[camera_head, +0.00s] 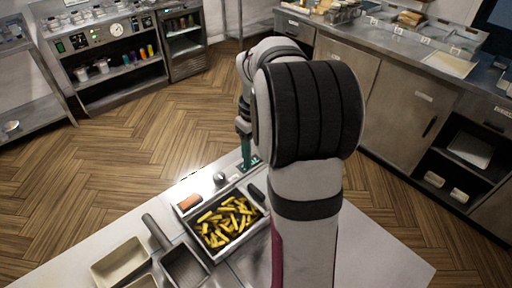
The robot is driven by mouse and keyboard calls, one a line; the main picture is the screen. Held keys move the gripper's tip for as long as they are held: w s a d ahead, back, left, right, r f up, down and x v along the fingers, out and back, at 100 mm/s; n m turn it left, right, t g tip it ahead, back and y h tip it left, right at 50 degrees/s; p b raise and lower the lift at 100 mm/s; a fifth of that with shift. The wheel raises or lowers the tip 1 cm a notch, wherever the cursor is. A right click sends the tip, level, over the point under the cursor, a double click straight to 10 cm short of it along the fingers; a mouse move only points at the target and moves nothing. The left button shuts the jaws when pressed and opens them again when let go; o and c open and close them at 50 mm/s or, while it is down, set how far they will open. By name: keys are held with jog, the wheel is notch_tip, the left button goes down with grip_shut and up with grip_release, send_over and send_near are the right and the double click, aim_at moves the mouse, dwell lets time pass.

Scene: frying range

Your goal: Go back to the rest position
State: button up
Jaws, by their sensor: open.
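My gripper (247,158) is at the far edge of the white counter, with its green-teal end pointing down beside the fries container. It is open, and I see nothing held in it. My own arm rises in the middle of the view and hides part of the counter and of the room behind. The wrist is partly covered by the upper arm links.
A metal container (211,255) full of yellow fries sits close to my gripper. A dark-handled basket (184,270) and a beige tray (119,263) stand to its left. A small round knob (220,178) is near the back edge. The wooden floor (130,140) beyond is clear.

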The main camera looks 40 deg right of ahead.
notch_tip(320, 180, up, 2)
jog(key=shift+r, duration=0.25)
jog(key=s+a+r+m, duration=0.1)
jog(key=s+a, duration=0.1)
jog(key=a, duration=0.4)
jog(key=s+a+r+m, duration=0.1)
jog(key=s+a, duration=0.2)
jog(key=a, duration=0.4)
jog(key=s+a+f+m+y, duration=0.1)
jog(key=s+a+f+m, duration=0.2)
jog(key=s+a, duration=0.9)
jog(key=s, duration=0.2)
jog(key=shift+s+f+m+y, duration=0.2)
jog(key=shift+s+m+y, duration=0.1)
jog(key=shift+s+y, duration=0.1)
